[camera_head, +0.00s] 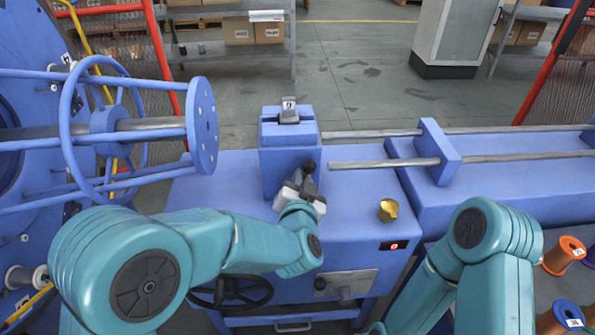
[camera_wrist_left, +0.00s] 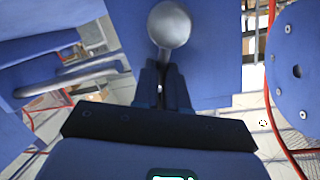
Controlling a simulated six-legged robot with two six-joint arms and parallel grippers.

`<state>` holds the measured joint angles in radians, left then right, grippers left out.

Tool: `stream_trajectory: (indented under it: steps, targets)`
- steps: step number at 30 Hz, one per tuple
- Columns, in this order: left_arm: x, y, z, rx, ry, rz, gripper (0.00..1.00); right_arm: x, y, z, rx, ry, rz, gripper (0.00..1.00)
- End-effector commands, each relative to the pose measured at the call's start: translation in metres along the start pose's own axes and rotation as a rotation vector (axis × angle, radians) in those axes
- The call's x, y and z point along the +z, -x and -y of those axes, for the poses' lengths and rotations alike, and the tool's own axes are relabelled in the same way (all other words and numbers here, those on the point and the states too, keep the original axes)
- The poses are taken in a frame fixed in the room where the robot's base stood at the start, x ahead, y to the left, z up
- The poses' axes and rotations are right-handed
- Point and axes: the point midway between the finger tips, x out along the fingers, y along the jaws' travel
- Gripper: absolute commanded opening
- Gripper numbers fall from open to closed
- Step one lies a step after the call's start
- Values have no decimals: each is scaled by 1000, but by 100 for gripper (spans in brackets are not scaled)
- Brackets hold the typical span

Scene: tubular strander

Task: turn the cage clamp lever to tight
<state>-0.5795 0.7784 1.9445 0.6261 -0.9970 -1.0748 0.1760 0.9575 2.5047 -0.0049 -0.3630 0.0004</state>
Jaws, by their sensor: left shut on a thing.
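The cage clamp lever shows as a dark round knob (camera_head: 309,166) at the front of a blue block on the machine in the head view. In the left wrist view its ball end (camera_wrist_left: 169,24) looks grey and sits just beyond my fingertips. My left gripper (camera_head: 302,182) is shut on the lever just below the ball. Its dark fingers (camera_wrist_left: 162,82) are close together in the wrist view and hide most of the lever's stem. I cannot tell the lever's exact angle. My right arm shows at the lower right of the head view, but its gripper is out of view.
The blue cage with its end disc (camera_head: 202,125) stands at the left. A small brass part (camera_head: 388,210) and a red display (camera_head: 394,246) are right of the block. A black handwheel (camera_head: 231,290) is below my left arm. Spools (camera_head: 563,255) stand at the far right.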

Motion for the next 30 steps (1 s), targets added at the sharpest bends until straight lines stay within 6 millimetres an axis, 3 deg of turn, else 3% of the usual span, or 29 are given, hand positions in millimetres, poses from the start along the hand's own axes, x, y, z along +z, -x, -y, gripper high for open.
stream_trajectory:
  steps: [20,21,23,30]
  targets:
    - [0,-1,-4,-7,-68,12,0,0,8,3,0,0,0,43]
    - [0,-1,-4,-7,-68,12,16,0,8,3,0,0,0,43]
    - [0,-1,-4,-7,-68,12,35,0,8,3,0,0,0,43]
    - [0,-1,-4,-7,-66,12,38,0,8,3,0,0,0,43]
